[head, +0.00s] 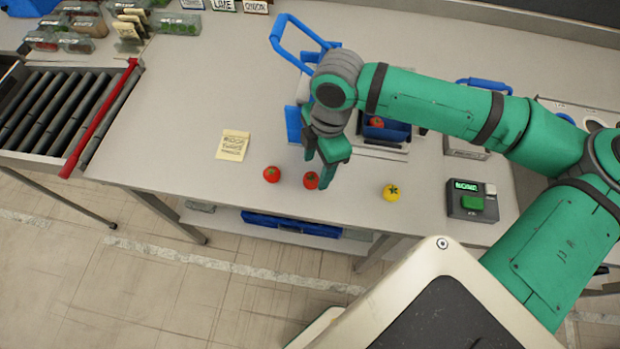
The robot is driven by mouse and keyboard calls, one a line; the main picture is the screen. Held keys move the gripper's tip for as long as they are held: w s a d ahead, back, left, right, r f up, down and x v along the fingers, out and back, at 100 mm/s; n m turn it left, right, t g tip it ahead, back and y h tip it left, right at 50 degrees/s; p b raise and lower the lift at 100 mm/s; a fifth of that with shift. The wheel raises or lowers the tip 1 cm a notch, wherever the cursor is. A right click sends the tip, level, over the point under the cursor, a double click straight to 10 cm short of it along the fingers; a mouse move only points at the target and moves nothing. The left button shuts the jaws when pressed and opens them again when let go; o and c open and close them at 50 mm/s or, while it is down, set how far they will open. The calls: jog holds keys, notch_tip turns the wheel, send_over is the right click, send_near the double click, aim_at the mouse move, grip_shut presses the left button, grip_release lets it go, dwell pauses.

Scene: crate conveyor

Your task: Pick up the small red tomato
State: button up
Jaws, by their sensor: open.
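Two small red tomatoes lie near the front edge of the table in the head view. One red tomato (272,174) is on the left, with free table around it. The other red tomato (311,180) is right beside my gripper (318,183). My gripper points down with its jaws open, and nothing is seen held in it. I cannot tell whether a finger touches that tomato. A further red tomato (376,122) shows in a blue container behind my arm, partly hidden by it.
A yellow tomato (391,192) lies to the right, before a control box with a green button (472,203). A written note (233,145) lies to the left. A roller conveyor (60,110) with a red bar is at the far left. The table's left middle is clear.

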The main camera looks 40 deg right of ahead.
aim_at(312, 177)
jog(key=shift+w+a+f, duration=0.15)
jog(key=shift+a+f, duration=0.05)
jog(key=shift+f, duration=1.15)
jog(key=shift+w+a+f, duration=0.1)
jog(key=shift+a+f, duration=0.1)
jog(key=shift+f, duration=1.15)
jog(key=c, duration=1.1)
